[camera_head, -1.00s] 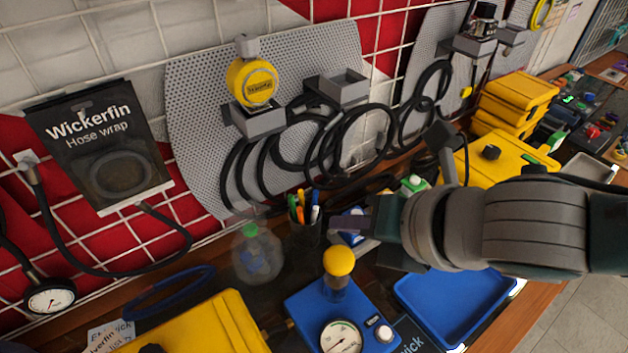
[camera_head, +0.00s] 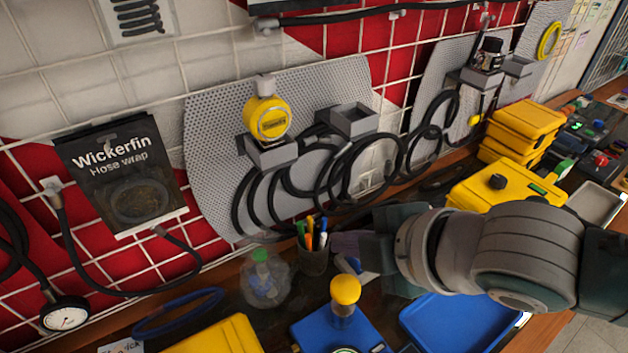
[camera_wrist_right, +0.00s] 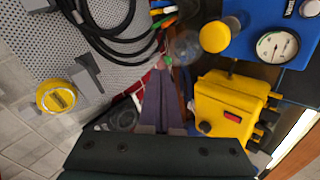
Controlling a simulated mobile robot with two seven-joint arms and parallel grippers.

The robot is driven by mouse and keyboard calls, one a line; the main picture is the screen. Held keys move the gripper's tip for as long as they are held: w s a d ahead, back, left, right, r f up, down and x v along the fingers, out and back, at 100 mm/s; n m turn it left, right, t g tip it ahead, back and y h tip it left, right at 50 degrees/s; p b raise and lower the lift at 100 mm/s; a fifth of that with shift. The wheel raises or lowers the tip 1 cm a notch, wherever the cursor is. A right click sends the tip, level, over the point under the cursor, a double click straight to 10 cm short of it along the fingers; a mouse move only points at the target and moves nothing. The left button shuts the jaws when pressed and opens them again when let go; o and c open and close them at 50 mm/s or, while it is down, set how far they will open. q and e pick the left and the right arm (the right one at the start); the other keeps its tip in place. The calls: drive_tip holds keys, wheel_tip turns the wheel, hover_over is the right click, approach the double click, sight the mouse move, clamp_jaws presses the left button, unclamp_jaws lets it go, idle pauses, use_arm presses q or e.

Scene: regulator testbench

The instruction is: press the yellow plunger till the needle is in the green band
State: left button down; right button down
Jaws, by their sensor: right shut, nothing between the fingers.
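The yellow plunger (camera_head: 345,290) stands up from the blue regulator box (camera_head: 318,328) at the bottom of the head view. It also shows in the right wrist view (camera_wrist_right: 214,37), beside the round white gauge (camera_wrist_right: 279,47). The gauge's dark needle shows there, but the dial is too small to tell whether it lies in the green band. In the head view the gauge is nearly all cut off by the bottom edge. My right gripper (camera_head: 343,244) is shut and empty, behind and above the plunger, apart from it. Its fingers (camera_wrist_right: 158,98) are together in the wrist view.
A pen cup (camera_head: 313,258) stands close to my right fingers, with a clear round bottle (camera_head: 264,280) left of it. A blue tray (camera_head: 455,322) lies right of the box. A yellow case (camera_head: 222,338) lies left. Hoses hang on the wall behind.

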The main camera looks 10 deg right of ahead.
drive_tip(key=m+p, duration=0.1)
drive_tip(key=m, duration=0.6)
drive_tip(key=r+m+p, duration=0.1)
drive_tip(key=m, duration=0.7)
drive_tip(key=d+m+p, duration=0.1)
drive_tip(key=m, duration=0.7)
drive_tip(key=shift+s+d+r, duration=0.1)
drive_tip(key=shift+s+r, duration=0.15)
drive_tip(key=shift+s, duration=0.1)
drive_tip(key=b, duration=0.7)
hover_over(350, 292)
wheel_tip(350, 292, down, 8)
drive_tip(key=shift+r, duration=0.25)
drive_tip(key=shift+f+b, duration=0.65)
drive_tip(key=shift+b, duration=0.05)
drive_tip(key=shift+f, duration=0.4)
drive_tip(key=shift+f+b, duration=0.2)
drive_tip(key=shift+b, duration=0.15)
